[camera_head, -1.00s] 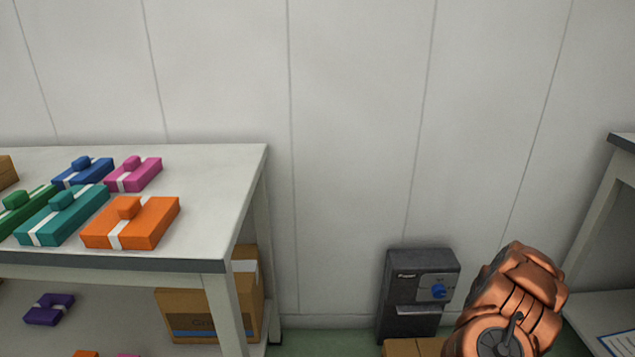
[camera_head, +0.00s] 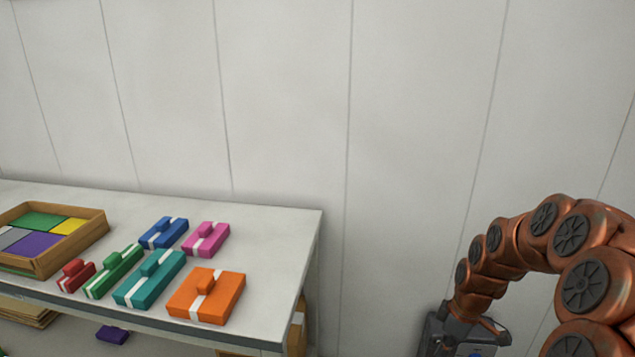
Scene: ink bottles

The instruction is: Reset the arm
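My copper-coloured arm enters from the right edge, arches over and points down at its far end. My dark gripper (camera_head: 467,332) hangs at the end of the arm near the bottom edge, right of the table and in front of the wall. Its fingers are cut off or blend into a dark grey box behind, so I cannot tell whether they are open. I see nothing clearly held in it.
A white table (camera_head: 275,225) at left bears blocky ink bottles: orange (camera_head: 207,297), teal (camera_head: 150,280), green (camera_head: 115,272), red (camera_head: 76,275), blue (camera_head: 164,233) and pink (camera_head: 206,239). A wooden tray (camera_head: 75,247) with coloured sections stands left. Wall space above is free.

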